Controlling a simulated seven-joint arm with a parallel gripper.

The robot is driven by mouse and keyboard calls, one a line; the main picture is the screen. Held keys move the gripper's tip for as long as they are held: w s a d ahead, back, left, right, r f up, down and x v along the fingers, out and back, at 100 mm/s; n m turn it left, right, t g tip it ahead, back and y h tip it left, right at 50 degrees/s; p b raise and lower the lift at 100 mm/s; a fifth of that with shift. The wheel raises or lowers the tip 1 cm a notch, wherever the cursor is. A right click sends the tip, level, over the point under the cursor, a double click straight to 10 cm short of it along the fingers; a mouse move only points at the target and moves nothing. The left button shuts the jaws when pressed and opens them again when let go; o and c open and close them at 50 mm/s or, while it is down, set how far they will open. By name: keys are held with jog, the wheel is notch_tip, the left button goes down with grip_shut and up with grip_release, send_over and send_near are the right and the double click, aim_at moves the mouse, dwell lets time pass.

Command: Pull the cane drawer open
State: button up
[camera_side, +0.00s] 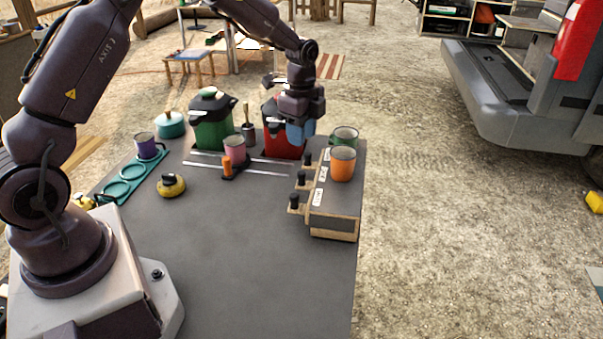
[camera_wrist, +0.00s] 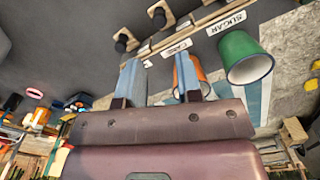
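A small dark drawer unit with wooden edges (camera_side: 335,210) stands at the table's right edge. Several black knobs stick out of its left side, with the near (camera_side: 294,203) and middle (camera_side: 301,178) ones clear in the side view. In the wrist view, a label that seems to read CANE (camera_wrist: 177,48) lies beyond the fingertips, with a dark knob (camera_wrist: 157,16) close to it. My gripper (camera_side: 298,140) points down by the unit's far end, in front of the red canister. In the wrist view its blue fingers (camera_wrist: 157,60) are apart with nothing held between them.
An orange mug (camera_side: 343,164) and a green mug (camera_side: 345,135) stand on the unit. A red canister (camera_side: 280,145) is behind my gripper. A pink mug (camera_side: 235,150), thin rails (camera_side: 265,172) and a yellow kettle-like item (camera_side: 171,186) are to the left. The table's near middle is clear.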

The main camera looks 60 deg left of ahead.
aim_at(302, 172)
notch_tip(302, 172, down, 11)
jog(key=shift+f, duration=0.1)
dwell(0.3)
